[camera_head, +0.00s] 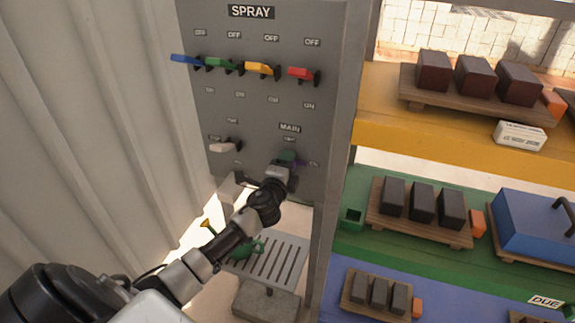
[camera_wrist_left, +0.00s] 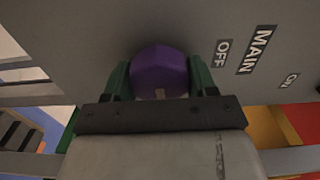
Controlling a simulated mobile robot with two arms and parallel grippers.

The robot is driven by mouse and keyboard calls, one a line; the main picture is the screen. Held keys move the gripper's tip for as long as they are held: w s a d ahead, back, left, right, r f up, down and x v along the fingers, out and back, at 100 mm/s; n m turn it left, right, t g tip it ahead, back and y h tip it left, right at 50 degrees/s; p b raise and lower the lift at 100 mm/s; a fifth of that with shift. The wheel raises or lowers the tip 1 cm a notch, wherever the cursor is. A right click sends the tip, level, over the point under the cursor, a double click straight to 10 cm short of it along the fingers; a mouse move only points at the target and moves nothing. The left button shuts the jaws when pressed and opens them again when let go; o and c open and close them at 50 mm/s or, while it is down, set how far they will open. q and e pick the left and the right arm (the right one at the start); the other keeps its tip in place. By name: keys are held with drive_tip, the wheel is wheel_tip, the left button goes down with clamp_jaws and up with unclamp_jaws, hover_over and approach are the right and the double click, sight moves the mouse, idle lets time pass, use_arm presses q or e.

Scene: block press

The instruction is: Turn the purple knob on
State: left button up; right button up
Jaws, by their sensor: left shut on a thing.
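The purple knob (camera_wrist_left: 159,72) sits on the grey panel, under the MAIN label. In the left wrist view it lies between the two green fingers of my left gripper (camera_wrist_left: 160,85), which is shut on it. In the head view my left gripper (camera_head: 287,160) is at the lower right of the panel and hides most of the knob; only a small purple part (camera_head: 299,164) shows. The OFF label (camera_wrist_left: 222,53) is close to the knob, and the ON label (camera_wrist_left: 290,81) is farther to the side. My right gripper is in neither view.
The grey panel (camera_head: 265,120) carries a row of blue, green, yellow and red levers (camera_head: 300,74) and a white lever (camera_head: 226,146). Shelves with dark blocks (camera_head: 422,202) stand to the right. A corrugated wall (camera_head: 90,120) is on the left. A grate (camera_head: 270,262) lies below the panel.

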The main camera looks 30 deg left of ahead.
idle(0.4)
use_arm(q)
drive_tip(key=o, duration=0.9)
drive_tip(key=b+v, duration=0.1)
drive_tip(key=v, duration=0.9)
drive_tip(key=shift+s+d, duration=0.2)
drive_tip(key=shift+s, duration=0.15)
drive_tip(key=shift+f, duration=0.1)
